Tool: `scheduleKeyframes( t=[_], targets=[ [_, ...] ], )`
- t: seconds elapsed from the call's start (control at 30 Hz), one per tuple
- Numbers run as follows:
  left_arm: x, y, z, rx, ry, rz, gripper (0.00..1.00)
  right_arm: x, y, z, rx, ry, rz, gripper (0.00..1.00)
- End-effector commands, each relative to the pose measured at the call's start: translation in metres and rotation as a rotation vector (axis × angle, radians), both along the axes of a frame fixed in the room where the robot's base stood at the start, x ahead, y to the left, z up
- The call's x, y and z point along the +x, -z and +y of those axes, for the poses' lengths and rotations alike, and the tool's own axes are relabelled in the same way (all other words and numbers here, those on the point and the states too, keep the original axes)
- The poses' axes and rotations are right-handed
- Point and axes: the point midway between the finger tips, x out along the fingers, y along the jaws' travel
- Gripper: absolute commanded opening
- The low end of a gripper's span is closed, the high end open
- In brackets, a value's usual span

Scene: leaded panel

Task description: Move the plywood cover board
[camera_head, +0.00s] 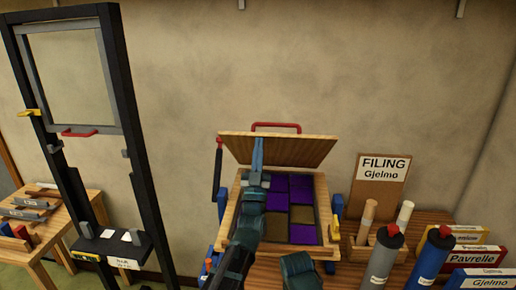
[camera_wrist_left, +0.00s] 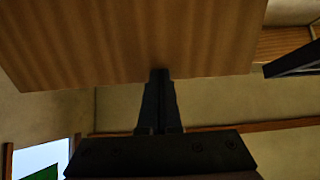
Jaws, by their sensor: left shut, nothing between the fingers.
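The plywood cover board (camera_head: 300,150) is tilted up behind the wooden frame (camera_head: 321,205) with the purple and brown panes (camera_head: 300,190). The board also fills the upper part of the left wrist view (camera_wrist_left: 130,40). My left gripper (camera_head: 257,148) is shut and empty, its fingers pointing up in front of the board. In the left wrist view its fingertips (camera_wrist_left: 159,74) overlap the board's lower edge; I cannot tell if they touch it. My left arm covers the left part of the frame. My right gripper is not in view.
A red handle (camera_head: 277,125) shows above the board. Two cartridges (camera_head: 383,260) (camera_head: 430,258) and labelled boxes (camera_head: 474,257) stand at the right, with a "FILING" sign (camera_head: 381,180) behind. A black stand (camera_head: 130,140) and a small table (camera_head: 40,238) are at the left.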

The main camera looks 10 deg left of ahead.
Motion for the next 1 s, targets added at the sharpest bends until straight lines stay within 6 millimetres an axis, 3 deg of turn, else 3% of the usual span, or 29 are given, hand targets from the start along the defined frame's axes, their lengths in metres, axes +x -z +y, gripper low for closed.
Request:
scheduleKeyframes(
  t=[0.2,0.6,0.8,1.0],
  targets=[
    [0.019,-0.031,0.0,0.0,-0.001,0.065,0.0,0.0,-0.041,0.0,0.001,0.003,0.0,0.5],
    [0.064,-0.072,0.0,0.001,-0.001,0.188,0.0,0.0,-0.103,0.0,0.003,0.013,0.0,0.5],
    [0.085,-0.085,0.0,0.0,0.0,0.193,0.0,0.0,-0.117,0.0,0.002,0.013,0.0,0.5],
    [0.088,-0.086,0.0,0.0,0.0,0.192,0.0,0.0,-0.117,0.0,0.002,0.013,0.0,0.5]
  ],
)
